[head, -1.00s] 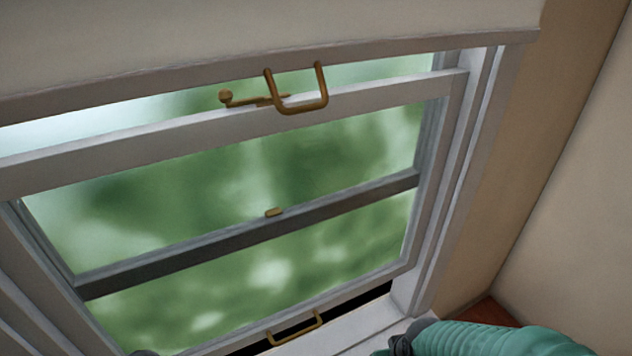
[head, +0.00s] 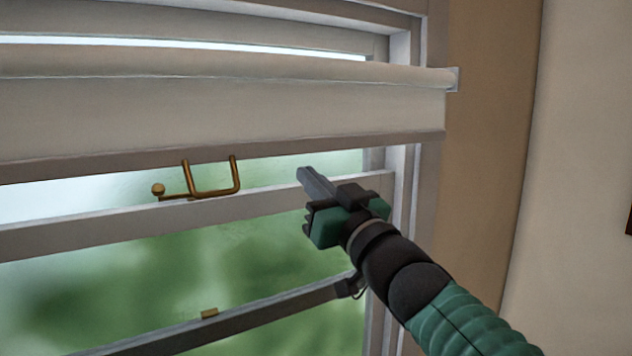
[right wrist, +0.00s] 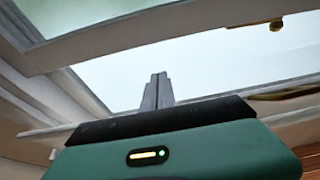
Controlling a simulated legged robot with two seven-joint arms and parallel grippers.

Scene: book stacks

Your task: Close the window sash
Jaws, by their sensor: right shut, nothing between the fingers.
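The window sash shows in the head view, with its white top rail (head: 100,229) crossing the picture below the blind. A brass U-shaped handle (head: 217,193) hangs at the blind's lower edge, in front of that rail. A brass latch (head: 158,190) sits just left of it. My right gripper (head: 303,174) is shut and empty, to the right of the handle and apart from it. Its closed fingers (right wrist: 157,92) also show in the right wrist view, against the pale pane. The sash's bottom rail is out of the head view. My left gripper is not in view.
The white window jamb (head: 405,180) and beige wall (head: 480,150) stand close on the right.

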